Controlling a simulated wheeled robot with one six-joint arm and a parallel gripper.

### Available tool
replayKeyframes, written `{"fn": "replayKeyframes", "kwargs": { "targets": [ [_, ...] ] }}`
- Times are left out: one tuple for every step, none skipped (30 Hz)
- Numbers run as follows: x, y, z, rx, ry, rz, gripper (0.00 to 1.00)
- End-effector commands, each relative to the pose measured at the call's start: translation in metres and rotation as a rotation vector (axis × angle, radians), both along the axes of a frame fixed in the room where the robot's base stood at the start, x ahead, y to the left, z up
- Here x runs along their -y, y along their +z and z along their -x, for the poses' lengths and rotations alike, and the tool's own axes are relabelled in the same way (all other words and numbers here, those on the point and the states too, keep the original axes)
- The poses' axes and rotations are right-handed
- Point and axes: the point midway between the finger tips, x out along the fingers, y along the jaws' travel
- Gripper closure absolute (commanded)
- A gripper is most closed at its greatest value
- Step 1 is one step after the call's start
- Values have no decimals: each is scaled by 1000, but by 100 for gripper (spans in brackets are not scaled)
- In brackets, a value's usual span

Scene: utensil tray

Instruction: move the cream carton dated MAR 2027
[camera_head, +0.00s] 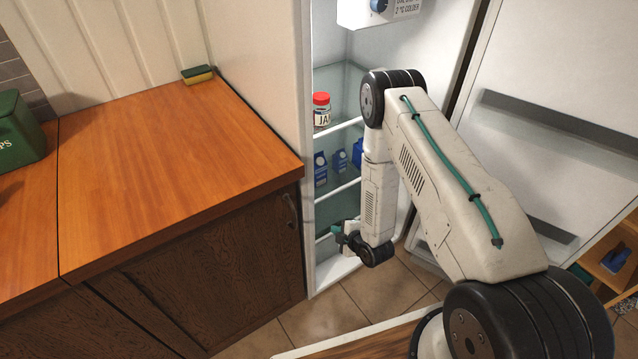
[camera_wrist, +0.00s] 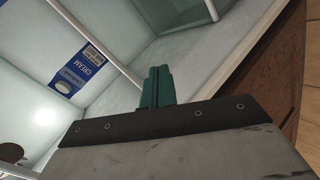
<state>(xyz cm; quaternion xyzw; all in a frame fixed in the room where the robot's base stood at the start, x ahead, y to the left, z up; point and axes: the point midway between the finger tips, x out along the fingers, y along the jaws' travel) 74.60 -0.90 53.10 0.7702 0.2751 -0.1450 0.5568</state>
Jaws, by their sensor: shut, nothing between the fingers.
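A blue and white carton marked CREAM (camera_wrist: 72,78) shows in the wrist view, up and left of my gripper, with a pale label whose date is too small to read. In the head view, small blue cartons stand on a fridge shelf: one at the left (camera_head: 320,168), one in the middle (camera_head: 340,161) and one at the right (camera_head: 357,154), partly behind my arm. I cannot tell which is dated MAR 2027. My gripper (camera_head: 338,231) is low at the fridge opening, below that shelf. Its green fingers (camera_wrist: 158,84) are together and empty, apart from the carton.
The fridge is open, its door (camera_head: 560,100) swung right. A red-lidded jar (camera_head: 321,110) stands on a higher shelf. Shelf front edges (camera_head: 337,190) cross the opening. A wooden counter (camera_head: 165,165) stands at the left, holding a sponge (camera_head: 197,75) and a green box (camera_head: 18,130).

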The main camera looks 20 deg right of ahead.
Motion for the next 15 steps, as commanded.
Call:
{"fn": "replayKeyframes", "kwargs": {
  "targets": [
    [-3, 6, -5, 110, 31, 22, 100],
    [-5, 14, -9, 182, 48, 38, 100],
    [-6, 24, -13, 270, 66, 61, 100],
    [-7, 33, -16, 332, 75, 79, 100],
    [-8, 42, -19, 390, 83, 97, 100],
    [-8, 52, -22, 458, 90, 118, 100],
    [-8, 59, -24, 501, 93, 134, 100],
    [-8, 65, -25, 537, 96, 151, 100],
    [-8, 72, -26, 578, 98, 169, 100],
    [-8, 77, -27, 602, 99, 182, 100],
    [-8, 80, -28, 620, 99, 192, 100],
    [-8, 82, -29, 637, 101, 205, 100],
    [-8, 84, -31, 644, 102, 211, 100],
    [-9, 84, -33, 648, 103, 214, 100],
    [-11, 85, -37, 652, 104, 216, 100]
  ]
}}
